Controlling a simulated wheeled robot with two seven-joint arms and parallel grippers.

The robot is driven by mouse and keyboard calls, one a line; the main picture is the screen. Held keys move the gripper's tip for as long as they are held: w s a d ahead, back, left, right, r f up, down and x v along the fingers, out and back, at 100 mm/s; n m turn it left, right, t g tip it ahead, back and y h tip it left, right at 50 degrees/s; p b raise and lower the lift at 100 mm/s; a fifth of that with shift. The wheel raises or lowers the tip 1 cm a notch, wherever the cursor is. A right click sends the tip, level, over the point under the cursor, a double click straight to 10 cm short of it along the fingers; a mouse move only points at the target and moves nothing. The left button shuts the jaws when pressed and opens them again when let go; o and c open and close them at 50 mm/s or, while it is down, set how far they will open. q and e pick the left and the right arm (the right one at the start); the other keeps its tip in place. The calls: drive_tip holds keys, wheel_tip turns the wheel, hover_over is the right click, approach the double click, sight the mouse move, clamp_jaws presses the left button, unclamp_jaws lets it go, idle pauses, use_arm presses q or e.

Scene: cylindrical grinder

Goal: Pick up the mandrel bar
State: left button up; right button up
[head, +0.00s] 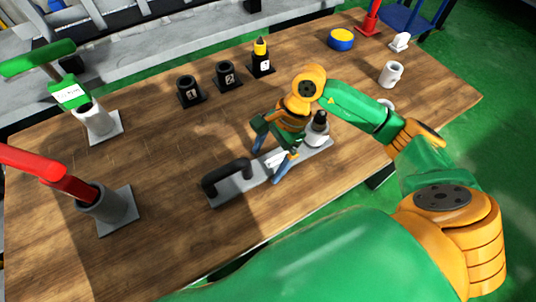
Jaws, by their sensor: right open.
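My right gripper (270,158) is open over the middle of the bar, between the handle and the cylinder. One blue-tipped finger reaches down at the bar's near side, the other is toward its far side. I cannot tell whether they touch it. The gripper hides part of the bar. My left gripper is out of view.
Black holders marked 1 (189,92) and 2 (227,76) and a third with a yellow tip (260,47) stand behind. A red-handled tool stands in a grey holder (108,206) at left, a green-handled one in a pale holder (96,122).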

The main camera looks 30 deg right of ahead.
drive_tip(key=shift+a+f, duration=0.1)
drive_tip(key=shift+f, duration=0.25)
clamp_jaws()
drive_tip(key=shift+r, duration=0.1)
